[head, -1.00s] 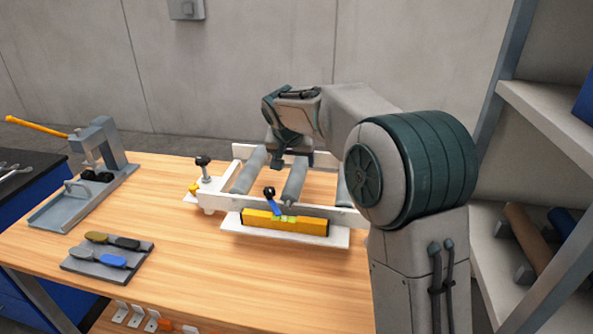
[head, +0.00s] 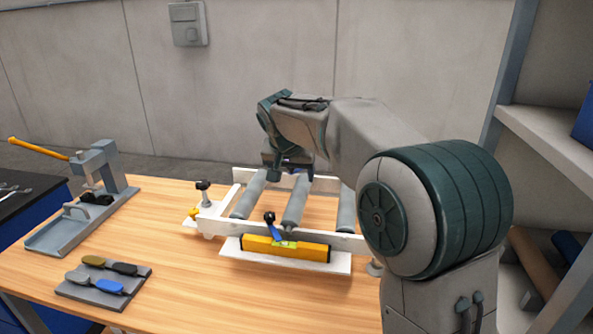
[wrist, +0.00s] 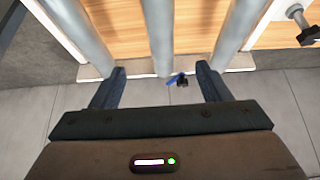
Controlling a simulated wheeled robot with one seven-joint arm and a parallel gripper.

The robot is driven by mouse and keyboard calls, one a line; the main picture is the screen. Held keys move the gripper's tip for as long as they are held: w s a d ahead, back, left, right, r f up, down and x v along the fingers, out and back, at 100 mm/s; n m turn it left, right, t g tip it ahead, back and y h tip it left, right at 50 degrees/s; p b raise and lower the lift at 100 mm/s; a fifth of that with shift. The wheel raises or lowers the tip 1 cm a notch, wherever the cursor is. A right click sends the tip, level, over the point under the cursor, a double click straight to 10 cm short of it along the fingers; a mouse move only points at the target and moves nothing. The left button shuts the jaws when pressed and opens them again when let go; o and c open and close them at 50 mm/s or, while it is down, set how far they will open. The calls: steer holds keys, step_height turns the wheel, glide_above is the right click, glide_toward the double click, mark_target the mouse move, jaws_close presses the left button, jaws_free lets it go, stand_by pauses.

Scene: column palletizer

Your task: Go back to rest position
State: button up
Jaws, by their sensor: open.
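My gripper (wrist: 160,80) is open and empty in the wrist view, its two dark fingers spread apart. In the head view my gripper (head: 287,165) is above the far side of the roller frame (head: 335,241), and its fingers are mostly hidden. The frame holds grey rollers (head: 295,200) and stands on the wooden table (head: 170,260). The rollers also show in the wrist view (wrist: 160,35), beyond the fingers. A small blue-handled piece with a black knob (head: 270,222) is at the frame's near side, by the yellow level (head: 285,247).
A grey lever press with a yellow handle (head: 85,210) stands at the table's left. A grey plate with two handled tools (head: 100,285) lies at the front left. Shelves (head: 555,135) stand at the right.

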steer(key=s+d+f+n+g, duration=0.1)
steer(key=s+d, duration=0.5)
steer(key=s, duration=0.2)
steer(key=s+d+f+g, duration=0.1)
steer(key=s+d+f, duration=0.1)
steer(key=s+d, duration=0.5)
steer(key=s+d+f, duration=0.1)
steer(key=s+f, duration=0.2)
steer(key=s, duration=0.6)
steer(key=s+d+f+n+g+y, duration=0.1)
steer(key=s+f, duration=0.3)
steer(key=s, duration=0.5)
steer(key=shift+d+f, duration=0.15)
steer(key=shift+d, duration=0.25)
